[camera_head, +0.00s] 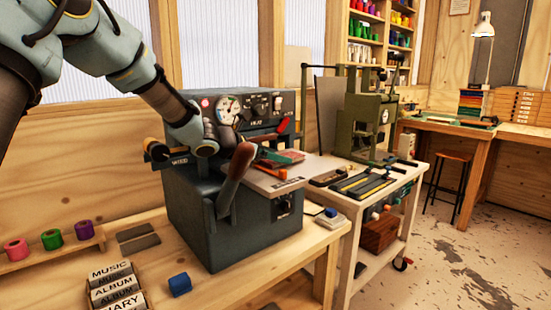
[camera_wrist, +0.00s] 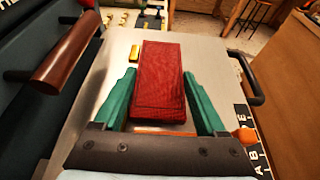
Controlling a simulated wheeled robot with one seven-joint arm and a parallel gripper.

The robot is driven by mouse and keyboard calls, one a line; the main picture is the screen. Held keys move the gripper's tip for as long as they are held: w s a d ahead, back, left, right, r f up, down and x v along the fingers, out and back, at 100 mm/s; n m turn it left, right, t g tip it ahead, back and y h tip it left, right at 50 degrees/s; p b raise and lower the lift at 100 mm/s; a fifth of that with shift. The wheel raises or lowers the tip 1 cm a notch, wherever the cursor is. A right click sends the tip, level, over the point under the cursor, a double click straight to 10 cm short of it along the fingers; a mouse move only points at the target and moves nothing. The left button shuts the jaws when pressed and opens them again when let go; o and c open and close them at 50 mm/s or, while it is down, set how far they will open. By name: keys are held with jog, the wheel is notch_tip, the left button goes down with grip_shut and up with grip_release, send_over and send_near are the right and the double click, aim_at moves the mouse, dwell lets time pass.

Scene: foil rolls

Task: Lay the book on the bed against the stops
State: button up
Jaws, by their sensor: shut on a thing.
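A dark red book (camera_wrist: 160,85) lies lengthwise between the two green fingers of my gripper (camera_wrist: 160,76) in the wrist view. My gripper is shut on the near part of the book, and the far end sticks out past the fingertips. The book is over the grey metal bed (camera_wrist: 218,65); I cannot tell whether it touches the bed. A small brass block (camera_wrist: 135,53), perhaps a stop, is on the bed left of the book's far end.
A brown lever handle (camera_wrist: 67,55) stands left of the bed, and a black handle (camera_wrist: 247,78) runs along its right edge. In the head view, a green press (camera_head: 370,122) stands behind on another bench. Foil rolls (camera_head: 52,239) and a blue block (camera_head: 180,285) are at the front left.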

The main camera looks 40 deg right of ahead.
jog(key=shift+f, duration=0.15)
jog(key=shift+f, duration=0.15)
jog(key=o, duration=1.3)
jog(key=shift+o, duration=0.2)
jog(key=shift+a+r, duration=0.1)
jog(key=shift+r, duration=0.2)
jog(key=b+v, duration=0.2)
jog(key=v, duration=0.9)
jog(key=shift+a, duration=0.4)
jog(key=shift+r, duration=0.1)
